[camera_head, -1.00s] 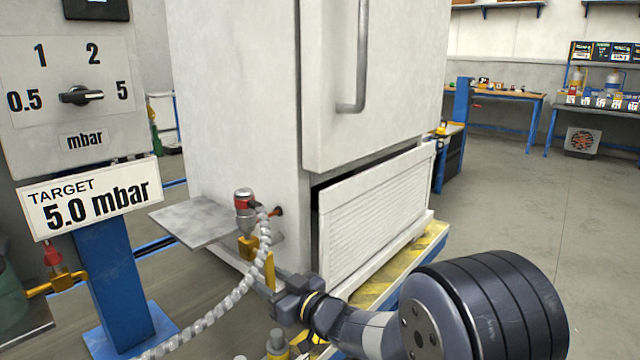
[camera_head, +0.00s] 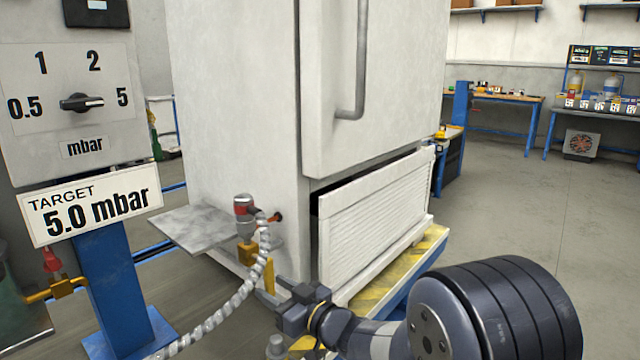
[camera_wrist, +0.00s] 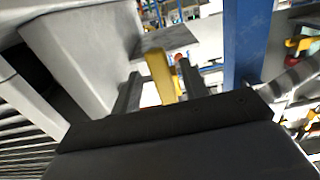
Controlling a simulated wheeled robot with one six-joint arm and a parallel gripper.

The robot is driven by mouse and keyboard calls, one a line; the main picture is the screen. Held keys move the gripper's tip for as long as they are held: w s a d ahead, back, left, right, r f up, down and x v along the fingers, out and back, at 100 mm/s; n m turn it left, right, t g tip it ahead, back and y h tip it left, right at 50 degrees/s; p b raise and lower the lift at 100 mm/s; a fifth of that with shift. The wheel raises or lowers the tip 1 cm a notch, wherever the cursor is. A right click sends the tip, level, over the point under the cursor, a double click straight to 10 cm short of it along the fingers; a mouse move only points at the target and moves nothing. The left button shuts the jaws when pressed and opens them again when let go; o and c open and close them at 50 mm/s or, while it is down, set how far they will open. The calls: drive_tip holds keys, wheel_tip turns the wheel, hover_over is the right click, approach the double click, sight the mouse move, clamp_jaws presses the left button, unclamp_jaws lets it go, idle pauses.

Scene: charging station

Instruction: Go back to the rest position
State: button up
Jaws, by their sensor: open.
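My gripper (camera_head: 279,298) is low in the middle of the head view, to the right of the corrugated grey hose (camera_head: 232,305). In the wrist view its two dark fingers (camera_wrist: 160,82) stand apart, with nothing held between them. A yellow upright bracket (camera_wrist: 160,75) shows beyond the gap between the fingers; I cannot tell how far off it is. In the head view the hose runs up to a red-and-silver fitting (camera_head: 243,206) beside the white cabinet (camera_head: 235,100). A small orange-red port (camera_head: 275,217) sits on the cabinet's side near the hose end.
A grey shelf plate (camera_head: 195,228) juts from the cabinet's left side. The louvred panel (camera_head: 370,220) at its base is tilted outward. A pressure dial (camera_head: 82,102) and a target sign (camera_head: 92,203) stand at left. Open floor (camera_head: 540,200) lies at right.

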drive_tip(key=p+v, duration=0.2)
drive_tip(key=v, duration=0.5)
drive_tip(key=b+x, duration=0.3)
drive_tip(key=x, duration=0.8)
drive_tip(key=shift+a+b, duration=0.1)
drive_tip(key=shift+b, duration=0.25)
drive_tip(key=shift+s+r+m+p, duration=0.1)
drive_tip(key=shift+s+m+p, duration=0.15)
drive_tip(key=shift+m+p, duration=0.15)
drive_tip(key=shift+s+a+m, duration=0.2)
drive_tip(key=shift+s+m, duration=0.05)
drive_tip(key=shift+m, duration=0.45)
